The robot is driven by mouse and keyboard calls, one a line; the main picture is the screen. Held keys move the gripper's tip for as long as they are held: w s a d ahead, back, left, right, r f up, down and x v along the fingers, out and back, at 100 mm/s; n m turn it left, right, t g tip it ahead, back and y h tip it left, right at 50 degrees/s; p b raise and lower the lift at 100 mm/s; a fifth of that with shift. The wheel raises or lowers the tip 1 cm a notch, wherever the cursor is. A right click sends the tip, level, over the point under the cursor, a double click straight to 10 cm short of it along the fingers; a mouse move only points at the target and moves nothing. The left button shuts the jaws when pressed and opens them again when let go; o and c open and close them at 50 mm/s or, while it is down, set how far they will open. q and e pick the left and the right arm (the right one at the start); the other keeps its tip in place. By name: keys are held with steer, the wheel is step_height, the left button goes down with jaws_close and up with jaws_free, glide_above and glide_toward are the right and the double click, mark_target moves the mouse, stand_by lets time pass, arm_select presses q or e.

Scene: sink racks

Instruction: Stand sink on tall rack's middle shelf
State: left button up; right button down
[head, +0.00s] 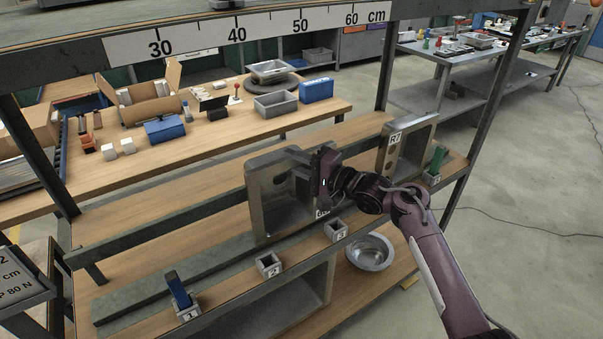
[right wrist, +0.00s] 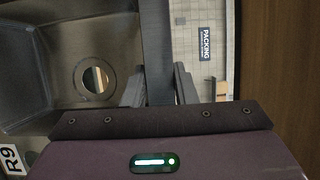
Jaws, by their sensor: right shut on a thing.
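A grey sink (head: 258,205) stands on edge at the middle shelf (head: 130,222) of the rack, its basin facing sideways. My right gripper (head: 308,165) is shut on the sink's rim at its upper right side. The right wrist view shows the sink (right wrist: 40,75) close up, with a round drain hole, an R9 label and its rim between the fingers of the gripper (right wrist: 163,88). I cannot tell whether the sink's lower edge bears on the shelf. My left gripper is not in view.
Another grey sink (head: 422,145) marked R7 stands on edge to the right. Small numbered holders (head: 268,265) line the shelf's front; one holds a blue item (head: 178,288). A metal bowl (head: 370,252) sits lower down. The shelf left of the held sink is clear. A ruler beam (head: 260,32) crosses above.

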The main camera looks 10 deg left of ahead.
steer(key=shift+w+a, duration=0.25)
steer(key=shift+f, duration=0.3)
steer(key=shift+f+b, duration=1)
steer(key=shift+f, duration=0.45)
steer(key=shift+s+d+f, duration=0.1)
steer(key=shift+f, duration=0.35)
steer(key=c, duration=1.1)
jaws_free()
steer(key=shift+f, duration=0.3)
steer(key=shift+b+v, duration=0.6)
steer(key=shift+v, duration=3.3)
steer(key=shift+r, duration=0.2)
